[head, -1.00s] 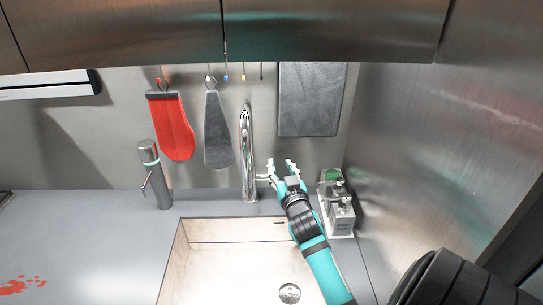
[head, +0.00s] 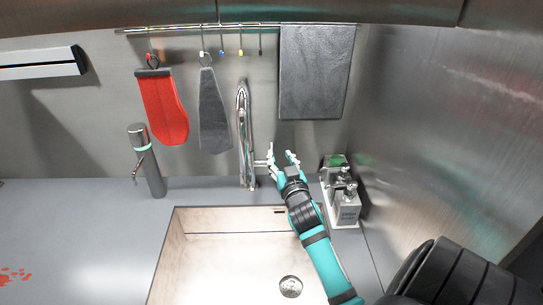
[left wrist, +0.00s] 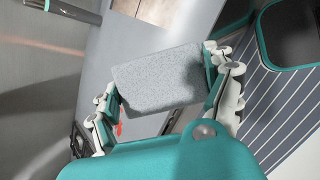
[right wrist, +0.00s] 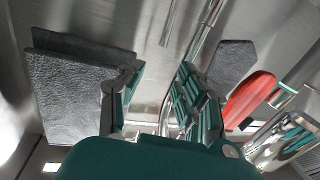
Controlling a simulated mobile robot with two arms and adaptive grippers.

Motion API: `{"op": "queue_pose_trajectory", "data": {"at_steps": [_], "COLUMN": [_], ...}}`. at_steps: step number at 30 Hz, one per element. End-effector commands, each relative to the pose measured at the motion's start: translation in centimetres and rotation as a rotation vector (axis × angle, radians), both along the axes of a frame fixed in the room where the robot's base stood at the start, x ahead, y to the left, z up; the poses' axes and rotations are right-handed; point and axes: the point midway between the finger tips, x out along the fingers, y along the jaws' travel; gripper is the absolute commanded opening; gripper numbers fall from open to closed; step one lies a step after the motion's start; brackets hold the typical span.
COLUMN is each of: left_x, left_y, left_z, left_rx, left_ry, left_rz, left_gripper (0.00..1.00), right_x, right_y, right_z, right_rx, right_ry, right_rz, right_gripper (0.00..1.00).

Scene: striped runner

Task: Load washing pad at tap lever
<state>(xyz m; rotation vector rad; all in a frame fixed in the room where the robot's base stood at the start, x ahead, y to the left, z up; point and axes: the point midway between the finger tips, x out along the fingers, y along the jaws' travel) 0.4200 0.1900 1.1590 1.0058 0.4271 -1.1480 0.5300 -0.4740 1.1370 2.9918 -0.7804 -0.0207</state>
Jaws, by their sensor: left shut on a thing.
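A grey speckled washing pad (left wrist: 158,80) is held between the fingers of my left gripper (left wrist: 163,92) in the left wrist view; that gripper is out of the head view. The chrome tap (head: 244,135) stands behind the sink, with its small tap lever (head: 262,163) sticking out on its right side. My right gripper (head: 279,159) is beside the lever's end with its fingers apart. In the right wrist view its fingers (right wrist: 158,92) are also spread, with nothing seen between them. Whether it touches the lever I cannot tell.
The sink (head: 225,255) lies in front of the tap. A caddy (head: 342,200) stands right of my right arm, near the steel side wall. A dispenser (head: 147,165) stands at left. A red mitt (head: 163,108), a grey mitt (head: 214,115) and a dark towel (head: 315,75) hang behind.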

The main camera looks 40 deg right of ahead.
Motion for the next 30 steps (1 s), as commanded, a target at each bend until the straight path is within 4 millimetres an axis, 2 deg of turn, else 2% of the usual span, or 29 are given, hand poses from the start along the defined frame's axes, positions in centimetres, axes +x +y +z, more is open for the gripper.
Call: {"op": "queue_pose_trajectory", "data": {"at_steps": [1,6,14,30], "left_x": [0.0,0.0,0.0,0.0], "left_y": [0.0,0.0,0.0,0.0], "left_z": [-1.5,-3.9,-5.0,-8.7], "left_rx": [0.000,0.000,0.000,0.000], "left_ry": [0.000,0.000,0.000,0.000], "left_rz": [0.000,0.000,0.000,0.000], "left_gripper": [0.59,0.59,0.59,0.59], "right_x": [0.0,0.0,0.6,8.9], "right_y": [0.0,0.0,-0.3,-5.0], "right_z": [-1.5,-3.9,-4.7,-4.8], "right_rx": [0.000,0.000,-0.001,-0.002], "right_ry": [0.000,0.000,-0.003,-0.001], "right_rz": [0.000,0.000,0.001,0.001], "right_gripper": [0.35,0.35,0.35,0.35]}}
